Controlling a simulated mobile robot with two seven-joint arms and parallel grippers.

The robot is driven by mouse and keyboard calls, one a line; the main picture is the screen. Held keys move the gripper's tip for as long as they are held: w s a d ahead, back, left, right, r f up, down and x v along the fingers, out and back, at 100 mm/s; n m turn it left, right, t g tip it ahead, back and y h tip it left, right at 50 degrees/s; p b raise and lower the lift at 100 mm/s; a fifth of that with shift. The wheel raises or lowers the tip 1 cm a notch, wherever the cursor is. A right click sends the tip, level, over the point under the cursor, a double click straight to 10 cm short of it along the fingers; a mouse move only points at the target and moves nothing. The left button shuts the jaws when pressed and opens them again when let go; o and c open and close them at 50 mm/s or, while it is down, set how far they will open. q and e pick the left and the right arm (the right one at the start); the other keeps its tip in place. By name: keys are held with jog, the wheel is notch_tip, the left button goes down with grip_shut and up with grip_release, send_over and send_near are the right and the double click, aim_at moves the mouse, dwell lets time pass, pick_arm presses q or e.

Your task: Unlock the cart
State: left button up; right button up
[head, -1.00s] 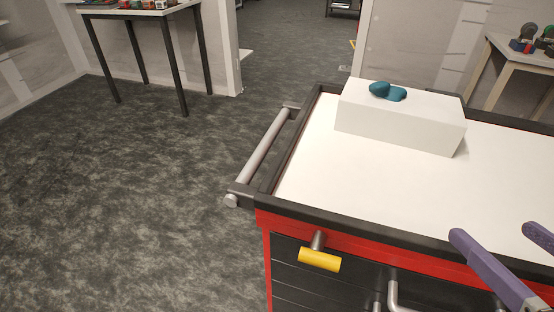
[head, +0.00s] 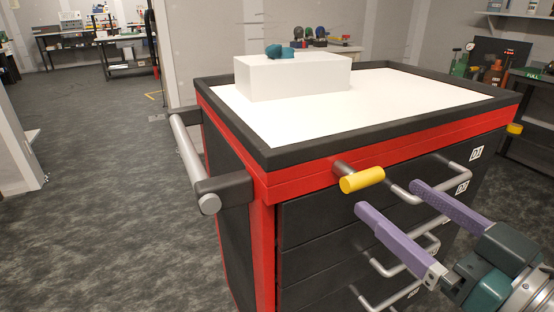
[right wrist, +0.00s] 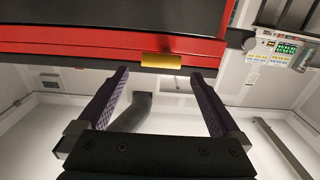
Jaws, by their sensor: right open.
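The cart (head: 262,190) is a red and black drawer cabinet with a white top. A yellow-capped lever (head: 362,180) sticks out from its upper front edge near the left corner. In the right wrist view the yellow cap (right wrist: 175,61) shows ahead, between and beyond the fingertips. My right gripper (head: 390,195) has purple fingers, is open and empty, and is in front of the drawers, a little below and right of the yellow lever, apparently not touching it. My left gripper is not in view.
A white box (head: 300,82) with a teal object (head: 280,51) on it stands on the cart top. A grey push handle (head: 190,155) juts out at the cart's left side. Drawer handles (head: 385,270) protrude below the lever. The floor (head: 110,210) at left is clear.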

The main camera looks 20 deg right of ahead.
aim_at(369, 181)
jog(key=w, duration=0.7)
jog(key=shift+a+b, duration=0.35)
jog(key=shift+b, duration=0.05)
jog(key=shift+c, duration=1.4)
jog(key=c, duration=1)
